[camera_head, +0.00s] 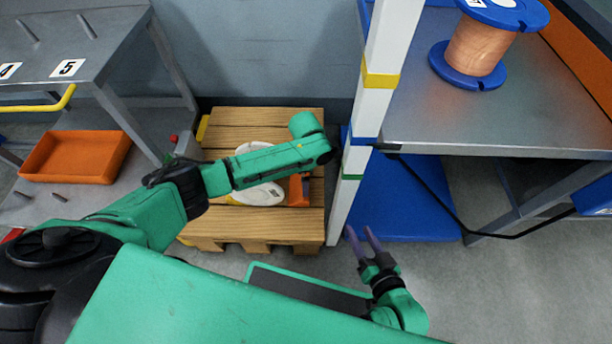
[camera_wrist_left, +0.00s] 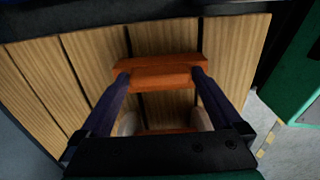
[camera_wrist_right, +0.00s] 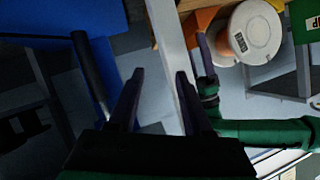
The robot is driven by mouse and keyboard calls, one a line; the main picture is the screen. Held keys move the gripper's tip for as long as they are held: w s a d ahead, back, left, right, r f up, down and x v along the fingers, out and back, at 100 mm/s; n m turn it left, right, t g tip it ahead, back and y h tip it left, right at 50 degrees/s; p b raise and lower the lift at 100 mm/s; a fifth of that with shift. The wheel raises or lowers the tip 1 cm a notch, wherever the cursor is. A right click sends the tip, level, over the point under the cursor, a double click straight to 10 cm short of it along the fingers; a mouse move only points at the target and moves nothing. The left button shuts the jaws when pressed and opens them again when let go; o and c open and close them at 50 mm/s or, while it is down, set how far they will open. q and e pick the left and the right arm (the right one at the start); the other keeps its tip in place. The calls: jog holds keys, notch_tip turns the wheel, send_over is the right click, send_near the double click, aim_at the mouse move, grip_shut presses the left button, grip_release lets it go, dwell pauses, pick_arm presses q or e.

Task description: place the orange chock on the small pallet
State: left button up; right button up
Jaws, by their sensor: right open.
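The orange chock (camera_head: 299,190) is at the right side of the small wooden pallet (camera_head: 220,226), beside a white round item (camera_head: 262,194). In the left wrist view the chock (camera_wrist_left: 160,76) lies across the slats between the two fingers of my left gripper (camera_wrist_left: 160,76). The fingers stand wide, close against its sides; I cannot tell whether they press on it or whether it rests fully on the boards. In the head view my left forearm hides the left fingers. My right gripper (camera_head: 365,240) is open and empty, low in front of the shelf post; its fingers show in the right wrist view (camera_wrist_right: 160,75).
A white post (camera_head: 360,140) with coloured bands stands right beside the pallet. A metal shelf (camera_head: 440,120) with a copper spool (camera_head: 478,45) is at right. An orange tray (camera_head: 75,157) sits at left on a lower rack shelf.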

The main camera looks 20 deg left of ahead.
pick_arm(q)
notch_tip(320, 180, up, 8)
jog(key=p, duration=0.5)
jog(key=shift+f, duration=0.25)
notch_tip(320, 180, up, 5)
jog(key=shift+f+p, duration=0.1)
jog(key=shift+p, duration=0.95)
pick_arm(e)
jog(key=d+r+n+g+h, duration=0.1)
jog(key=d+r+g, duration=0.2)
jog(key=r, duration=0.3)
jog(key=shift+d+r+g+h, duration=0.3)
jog(key=shift+r+g, duration=0.1)
jog(key=shift+g, duration=0.1)
jog(key=shift+a, duration=0.1)
